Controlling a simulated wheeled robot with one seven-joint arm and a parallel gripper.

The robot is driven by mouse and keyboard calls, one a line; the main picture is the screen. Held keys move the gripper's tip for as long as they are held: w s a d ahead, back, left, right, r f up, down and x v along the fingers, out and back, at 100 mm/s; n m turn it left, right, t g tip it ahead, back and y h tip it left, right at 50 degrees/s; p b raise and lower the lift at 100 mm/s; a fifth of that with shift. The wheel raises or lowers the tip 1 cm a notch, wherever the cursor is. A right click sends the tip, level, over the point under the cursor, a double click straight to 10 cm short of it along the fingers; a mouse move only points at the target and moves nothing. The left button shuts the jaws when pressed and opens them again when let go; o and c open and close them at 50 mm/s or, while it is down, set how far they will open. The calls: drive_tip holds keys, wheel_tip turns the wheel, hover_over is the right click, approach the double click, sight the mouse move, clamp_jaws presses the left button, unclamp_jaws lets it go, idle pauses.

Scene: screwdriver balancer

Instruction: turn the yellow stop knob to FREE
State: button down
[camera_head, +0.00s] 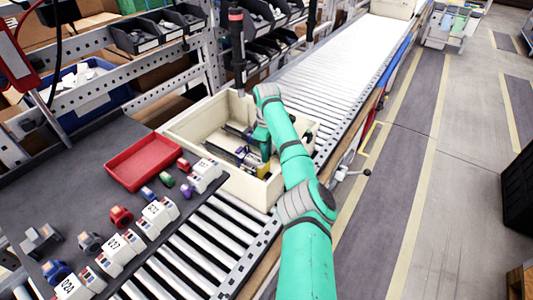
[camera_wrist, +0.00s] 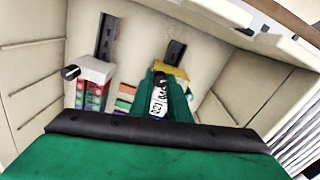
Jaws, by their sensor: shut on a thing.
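My gripper (camera_head: 263,146) reaches down into a cream tote and is mostly hidden by my arm in the head view. In the wrist view its green fingers (camera_wrist: 162,84) are closed around a small part with a white label (camera_wrist: 158,102). A yellow piece (camera_wrist: 170,72) lies just beyond the fingertips. It shows in the head view (camera_head: 262,170) as a yellow spot in the tote; I cannot tell whether it is a knob. No clear stop knob or FREE marking can be made out. A dark tool with a red band (camera_head: 236,45) hangs upright behind the tote.
The cream tote (camera_head: 187,128) has high walls around my gripper. Inside are a red, green and white box (camera_wrist: 92,85) and black rails (camera_wrist: 105,38). A red tray (camera_head: 142,161) and labelled modules sit on the dark bench at left. Roller conveyor (camera_head: 345,48) runs behind.

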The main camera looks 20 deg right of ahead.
drive_tip(key=m, duration=0.4)
drive_tip(key=shift+m, duration=0.3)
drive_tip(key=m, duration=0.3)
drive_tip(key=shift+m, duration=0.3)
drive_tip(key=m, duration=0.4)
drive_tip(key=shift+m, duration=1.5)
drive_tip(key=c, duration=1.7)
unclamp_jaws()
drive_tip(key=shift+o, duration=0.2)
